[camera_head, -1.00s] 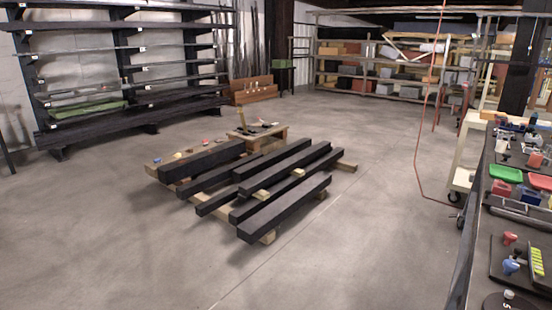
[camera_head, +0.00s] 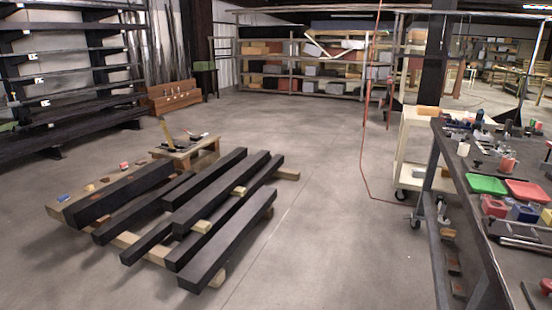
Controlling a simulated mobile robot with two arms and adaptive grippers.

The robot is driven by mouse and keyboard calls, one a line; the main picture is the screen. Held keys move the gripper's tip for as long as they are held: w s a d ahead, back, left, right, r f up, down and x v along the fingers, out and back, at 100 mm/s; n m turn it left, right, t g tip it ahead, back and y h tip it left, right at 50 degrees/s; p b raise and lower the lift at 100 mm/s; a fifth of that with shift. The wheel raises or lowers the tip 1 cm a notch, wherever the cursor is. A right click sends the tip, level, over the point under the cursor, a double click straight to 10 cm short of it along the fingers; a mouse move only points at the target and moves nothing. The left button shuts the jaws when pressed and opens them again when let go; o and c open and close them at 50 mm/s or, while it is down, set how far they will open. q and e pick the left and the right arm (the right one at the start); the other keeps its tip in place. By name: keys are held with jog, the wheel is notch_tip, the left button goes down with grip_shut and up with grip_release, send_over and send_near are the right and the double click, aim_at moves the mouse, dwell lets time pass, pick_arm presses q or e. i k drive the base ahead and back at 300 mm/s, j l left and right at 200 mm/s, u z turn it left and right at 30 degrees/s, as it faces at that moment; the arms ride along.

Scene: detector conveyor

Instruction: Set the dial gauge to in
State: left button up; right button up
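I cannot make out a dial gauge in the head view. A dark workbench (camera_head: 466,212) runs along the right side, with many small items on it. At its near right corner a red part (camera_head: 545,286) is cut by the picture's edge. Neither of my grippers is in view.
A green tray (camera_head: 487,184) and a red tray (camera_head: 527,191) lie on the bench. A cream cart (camera_head: 413,165) stands behind it. Black beams (camera_head: 228,240) on wooden supports occupy the left floor. The floor (camera_head: 330,230) between beams and bench is clear.

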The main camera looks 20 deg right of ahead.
aim_at(499, 154)
jog(key=i+l+z, duration=0.15)
jog(key=i+z, duration=0.2)
jog(key=i, duration=0.55)
jog(key=i+j+z, duration=0.1)
jog(key=i+z, duration=0.3)
jog(key=i, duration=0.5)
jog(key=i+z, duration=0.7)
jog(key=z, duration=0.15)
jog(key=i+j+z, duration=0.15)
jog(key=i+z, duration=0.25)
jog(key=i+j+z, duration=0.2)
jog(key=z, duration=0.2)
